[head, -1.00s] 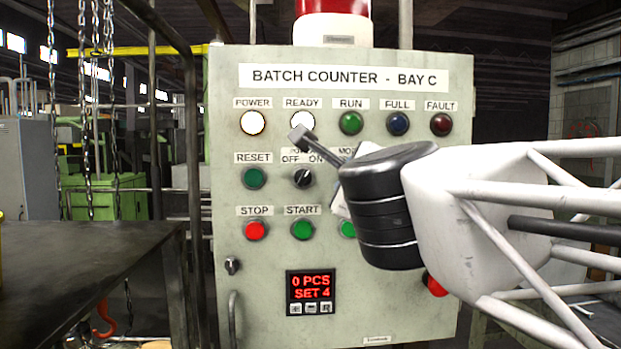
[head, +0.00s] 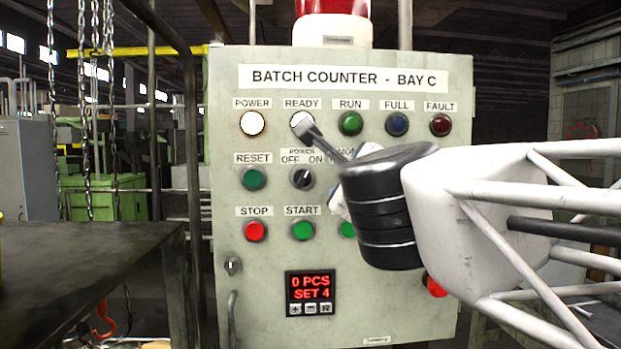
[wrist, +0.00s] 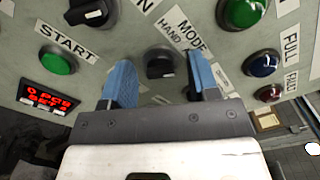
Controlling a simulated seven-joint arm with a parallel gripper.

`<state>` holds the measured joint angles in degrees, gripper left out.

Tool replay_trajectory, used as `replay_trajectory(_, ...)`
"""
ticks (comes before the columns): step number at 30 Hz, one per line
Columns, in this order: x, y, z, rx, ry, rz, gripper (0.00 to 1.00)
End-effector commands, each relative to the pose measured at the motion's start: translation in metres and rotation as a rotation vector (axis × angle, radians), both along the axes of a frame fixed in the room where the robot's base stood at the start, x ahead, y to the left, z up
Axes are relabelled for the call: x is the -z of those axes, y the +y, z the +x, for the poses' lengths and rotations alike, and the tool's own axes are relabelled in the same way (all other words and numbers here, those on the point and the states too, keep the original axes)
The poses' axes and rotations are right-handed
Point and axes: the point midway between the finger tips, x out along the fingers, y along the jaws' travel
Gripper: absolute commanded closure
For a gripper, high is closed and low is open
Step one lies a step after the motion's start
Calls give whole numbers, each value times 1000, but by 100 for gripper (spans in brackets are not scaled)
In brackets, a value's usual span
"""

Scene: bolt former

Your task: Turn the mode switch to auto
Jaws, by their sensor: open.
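The mode switch (wrist: 160,66) is a black rotary knob on the panel, under the MODE label with HAND beside it. Its exact pointing direction is hard to read. In the wrist view my gripper (wrist: 161,72) is open, with one blue finger on each side of the knob and gaps between. Whether the fingertips reach around the knob's depth I cannot tell. The right finger covers part of the label on that side. In the head view my wrist hides the mode switch, and a grey part of my gripper (head: 327,143) sticks out towards the READY lamp.
The power switch (head: 302,177), another black knob, is left of the mode switch. The green START button (head: 302,229), red STOP button (head: 255,230) and green RESET button (head: 254,177) are nearby. A row of lamps is above. A dark table (head: 80,265) stands at left.

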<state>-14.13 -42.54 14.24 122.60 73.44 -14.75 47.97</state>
Motion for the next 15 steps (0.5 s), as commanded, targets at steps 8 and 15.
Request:
replay_trajectory(8,0,0,-4,-1,-1,1,45)
replay_trajectory(15,-1,0,-24,-2,-1,1,45)
